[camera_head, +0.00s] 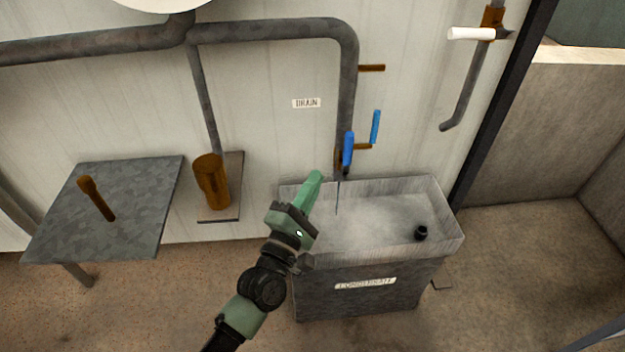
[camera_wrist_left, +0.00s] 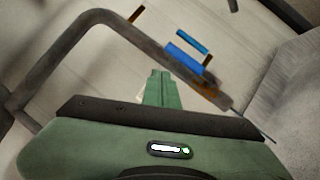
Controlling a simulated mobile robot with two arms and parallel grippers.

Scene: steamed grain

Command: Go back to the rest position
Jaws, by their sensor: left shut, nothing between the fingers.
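My left gripper (camera_head: 315,186) is green, with its fingers together and nothing between them. In the head view it hovers over the left end of the grey condensate tank (camera_head: 375,292), left of the drain pipe. In the left wrist view the shut fingers (camera_wrist_left: 158,90) point toward the wall and the pipe. The blue valve handle (camera_head: 348,149) on the pipe is to the right of the fingertips and apart from them; it also shows in the left wrist view (camera_wrist_left: 185,60). A second blue handle (camera_head: 375,127) is beside it. My right gripper is not in view.
A grey metal table (camera_head: 140,190) with a rusty-headed tool stands at the left. A rusty cylinder (camera_head: 210,182) stands between table and tank. A "DRAIN" label (camera_head: 306,103) is on the wall. A white-handled lever (camera_head: 471,34) is at upper right. Floor (camera_head: 150,310) at front left is clear.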

